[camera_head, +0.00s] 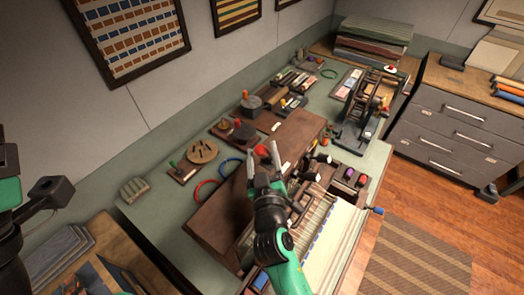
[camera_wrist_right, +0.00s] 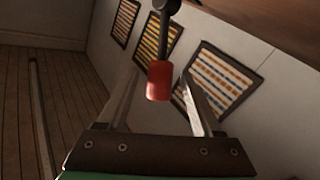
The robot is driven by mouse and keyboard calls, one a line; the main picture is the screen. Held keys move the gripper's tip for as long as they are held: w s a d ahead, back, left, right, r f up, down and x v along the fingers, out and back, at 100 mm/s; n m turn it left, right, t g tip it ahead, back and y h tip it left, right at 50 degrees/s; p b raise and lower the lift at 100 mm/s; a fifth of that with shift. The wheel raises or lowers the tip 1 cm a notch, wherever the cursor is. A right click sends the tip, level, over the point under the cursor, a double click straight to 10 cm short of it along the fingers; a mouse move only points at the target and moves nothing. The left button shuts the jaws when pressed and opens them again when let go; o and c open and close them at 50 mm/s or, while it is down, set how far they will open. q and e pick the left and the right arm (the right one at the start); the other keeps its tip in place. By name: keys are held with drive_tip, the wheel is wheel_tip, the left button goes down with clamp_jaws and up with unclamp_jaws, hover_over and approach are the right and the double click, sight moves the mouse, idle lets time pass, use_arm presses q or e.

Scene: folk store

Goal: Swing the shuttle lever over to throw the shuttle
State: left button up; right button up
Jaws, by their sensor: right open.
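The shuttle lever's red knob (camera_head: 262,149) shows at the fingertips of my right gripper (camera_head: 263,154) in the head view. In the right wrist view the red knob (camera_wrist_right: 159,82) hangs from a dark stem (camera_wrist_right: 163,20) between the two open fingers (camera_wrist_right: 160,100). A gap shows on both sides of the knob, narrower on the right. The lever's lower part is hidden in the head view. My left arm is at the left edge; its fingers are not visible.
A brown wooden box (camera_head: 215,225) stands left of my right gripper. Red and blue rings (camera_head: 206,187), a round wooden disc (camera_head: 202,151) and stamps lie on the green table (camera_head: 150,215). A small dark loom frame (camera_head: 370,105) stands back right. Drawers (camera_head: 455,125) stand beyond the table.

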drive_tip(key=shift+w, duration=0.55)
drive_tip(key=shift+c, duration=0.4)
clamp_jaws()
idle(0.6)
